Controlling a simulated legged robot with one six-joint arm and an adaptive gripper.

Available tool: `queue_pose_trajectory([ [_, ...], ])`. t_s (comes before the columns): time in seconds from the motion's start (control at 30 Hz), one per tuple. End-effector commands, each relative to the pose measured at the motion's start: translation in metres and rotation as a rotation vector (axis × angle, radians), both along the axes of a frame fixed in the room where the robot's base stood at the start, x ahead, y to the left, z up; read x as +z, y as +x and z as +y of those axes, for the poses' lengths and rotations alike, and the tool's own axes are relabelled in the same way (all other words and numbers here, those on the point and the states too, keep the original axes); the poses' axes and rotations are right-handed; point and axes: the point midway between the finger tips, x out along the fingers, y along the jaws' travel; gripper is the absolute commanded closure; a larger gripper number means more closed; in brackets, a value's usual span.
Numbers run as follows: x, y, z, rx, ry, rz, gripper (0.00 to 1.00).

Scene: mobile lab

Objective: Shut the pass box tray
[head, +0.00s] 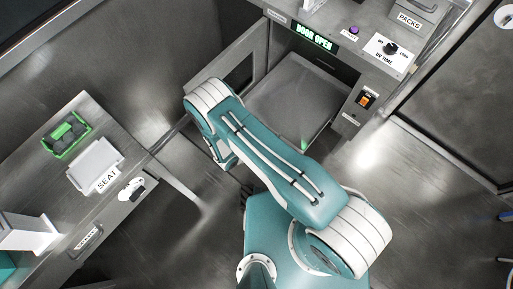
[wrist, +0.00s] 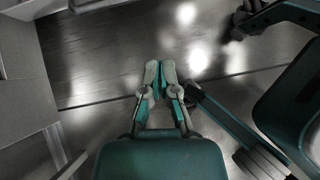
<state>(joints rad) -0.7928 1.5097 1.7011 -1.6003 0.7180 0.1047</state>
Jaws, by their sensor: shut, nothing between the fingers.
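The pass box (head: 345,58) stands at the top of the head view, with a lit display (head: 313,38) reading DOOR OPEN. Its door (head: 240,76), with a window, hangs open on the left. A flat grey tray (head: 300,95) shows in front of the opening and appears slid out towards me; no load is visible on it. My arm covers its lower left side. My gripper (wrist: 166,72) is shut and empty in the wrist view, above the dark floor. The arm largely hides it in the head view. I see no contact between gripper and tray.
An orange switch (head: 366,99) and a UV TIME knob (head: 390,48) sit right of the opening.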

Motion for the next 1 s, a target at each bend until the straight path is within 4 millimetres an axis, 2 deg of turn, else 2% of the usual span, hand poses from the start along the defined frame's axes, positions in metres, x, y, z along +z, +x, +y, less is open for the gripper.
queue_pose_trajectory([
  [0.37, -0.054, 0.032, -0.037, -0.004, 0.0, 0.0, 1.0],
  [0.6, -0.056, 0.054, -0.059, -0.004, 0.0, -0.002, 1.0],
  [1.0, -0.057, 0.058, -0.063, -0.002, 0.0, -0.002, 1.0],
])
